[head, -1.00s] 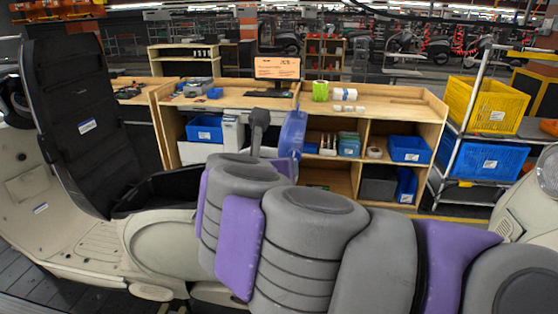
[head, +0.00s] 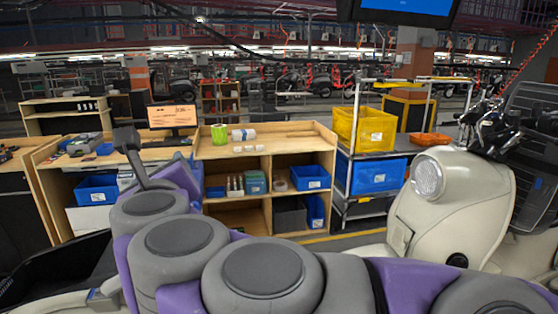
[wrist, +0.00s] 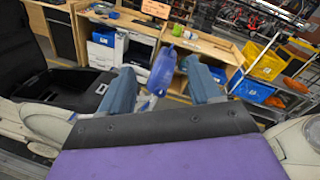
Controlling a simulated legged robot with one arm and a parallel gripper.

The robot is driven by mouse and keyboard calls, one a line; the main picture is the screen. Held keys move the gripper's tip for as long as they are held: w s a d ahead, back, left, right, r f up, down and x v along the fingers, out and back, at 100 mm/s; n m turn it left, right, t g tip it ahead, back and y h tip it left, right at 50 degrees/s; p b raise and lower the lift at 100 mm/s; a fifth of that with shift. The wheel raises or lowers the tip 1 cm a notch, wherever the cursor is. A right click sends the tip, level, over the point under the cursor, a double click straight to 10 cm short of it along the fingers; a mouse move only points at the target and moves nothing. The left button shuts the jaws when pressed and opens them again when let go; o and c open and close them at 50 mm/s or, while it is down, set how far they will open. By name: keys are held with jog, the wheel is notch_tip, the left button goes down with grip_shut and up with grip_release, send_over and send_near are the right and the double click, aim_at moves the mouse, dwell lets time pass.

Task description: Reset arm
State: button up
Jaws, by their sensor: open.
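My gripper (wrist: 159,66) shows in the wrist view with its two blue-grey fingers spread wide apart. A blue rounded piece (wrist: 162,72) shows between the fingers; I cannot tell whether it is part of my gripper or a separate thing. In the head view my grey and purple arm stretches from the lower right to the left, low across the picture. One grey finger of my gripper (head: 128,142) sticks up at the arm's far end, in front of the workbench. The other finger is not clear there.
A wooden workbench (head: 292,140) with shelves, blue bins and a monitor (head: 171,115) stands behind the arm. A cart with a yellow crate (head: 362,131) and a blue crate (head: 378,176) is right of it. A beige scooter (head: 450,195) stands close at right.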

jog(key=s+n+g+y, duration=0.45)
jog(key=n+y, duration=0.25)
jog(key=n, duration=0.9)
jog(key=s+d+f+n+g+h, duration=0.25)
jog(key=d+f, duration=0.25)
jog(key=f, duration=0.3)
jog(key=s+d+f+n+g+h, duration=0.25)
jog(key=d+f+n, duration=0.2)
jog(key=f, duration=0.35)
jog(key=s+d+f+n+g+h, duration=0.25)
jog(key=d+f, duration=0.25)
jog(key=f, duration=0.3)
jog(key=s+d+f+g+h, duration=0.3)
jog(key=s+d+f, duration=0.2)
jog(key=d, duration=0.5)
jog(key=s+d+f+n+g+h, duration=0.1)
jog(key=s+d+f+g+h, duration=0.1)
jog(key=s+d+f, duration=0.4)
jog(key=s+d+h, duration=0.1)
jog(key=s+d, duration=0.2)
jog(key=s, duration=0.1)
jog(key=shift+d+g, duration=0.4)
